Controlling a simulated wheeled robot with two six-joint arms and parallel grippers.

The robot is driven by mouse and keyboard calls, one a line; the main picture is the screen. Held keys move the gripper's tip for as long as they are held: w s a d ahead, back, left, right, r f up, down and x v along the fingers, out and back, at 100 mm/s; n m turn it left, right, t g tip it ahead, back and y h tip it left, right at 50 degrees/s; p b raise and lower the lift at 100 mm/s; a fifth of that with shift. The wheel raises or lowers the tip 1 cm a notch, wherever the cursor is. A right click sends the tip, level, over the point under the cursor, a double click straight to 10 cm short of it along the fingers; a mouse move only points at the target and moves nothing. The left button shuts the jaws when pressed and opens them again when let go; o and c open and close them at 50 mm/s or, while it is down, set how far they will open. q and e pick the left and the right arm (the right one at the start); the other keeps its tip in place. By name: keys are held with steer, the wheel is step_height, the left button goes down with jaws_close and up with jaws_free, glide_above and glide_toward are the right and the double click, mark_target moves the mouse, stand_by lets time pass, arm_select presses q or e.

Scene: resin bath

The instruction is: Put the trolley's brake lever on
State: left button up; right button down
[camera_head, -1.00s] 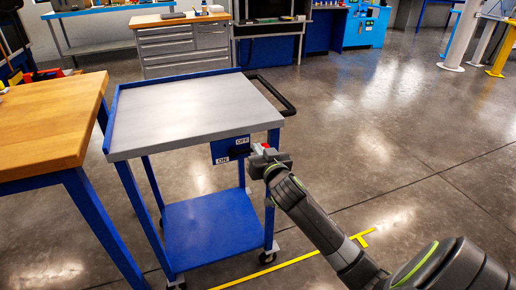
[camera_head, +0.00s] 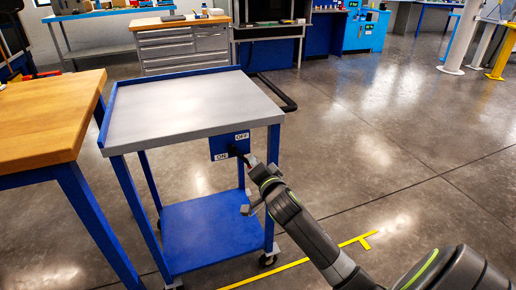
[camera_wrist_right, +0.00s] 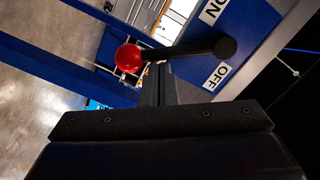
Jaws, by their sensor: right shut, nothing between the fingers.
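The grey-topped blue trolley (camera_head: 190,105) stands beside the wooden bench. A blue plate (camera_head: 218,148) with ON and OFF labels is under its top's front edge. The black brake lever (camera_wrist_right: 185,50) pivots on that plate and ends in a red knob (camera_wrist_right: 128,58). In the wrist view it sticks out sideways, level between the two labels. My right gripper (camera_head: 250,160) is shut and empty. Its fingertips (camera_wrist_right: 158,75) are right against or just short of the lever, between knob and pivot; contact is unclear. In the head view the gripper largely hides the knob. My left gripper is out of view.
A wooden bench (camera_head: 45,115) with blue legs stands close on the trolley's left. The trolley's lower blue shelf (camera_head: 205,230) is empty. A drawer cabinet (camera_head: 185,45) stands behind. The floor on the right is open, with yellow tape (camera_head: 300,262) in front.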

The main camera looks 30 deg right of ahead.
steer(key=shift+w+a+f+m+b, duration=0.1)
steer(key=shift+a+f+m+b, duration=0.35)
steer(key=shift+m, duration=0.45)
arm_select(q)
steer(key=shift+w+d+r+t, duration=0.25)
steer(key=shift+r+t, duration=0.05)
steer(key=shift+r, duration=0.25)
arm_select(e)
steer(key=shift+a+f, duration=0.15)
steer(key=shift+f, duration=0.05)
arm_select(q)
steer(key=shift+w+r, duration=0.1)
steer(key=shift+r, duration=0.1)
arm_select(e)
steer(key=shift+a, duration=0.1)
steer(key=shift+w, duration=0.1)
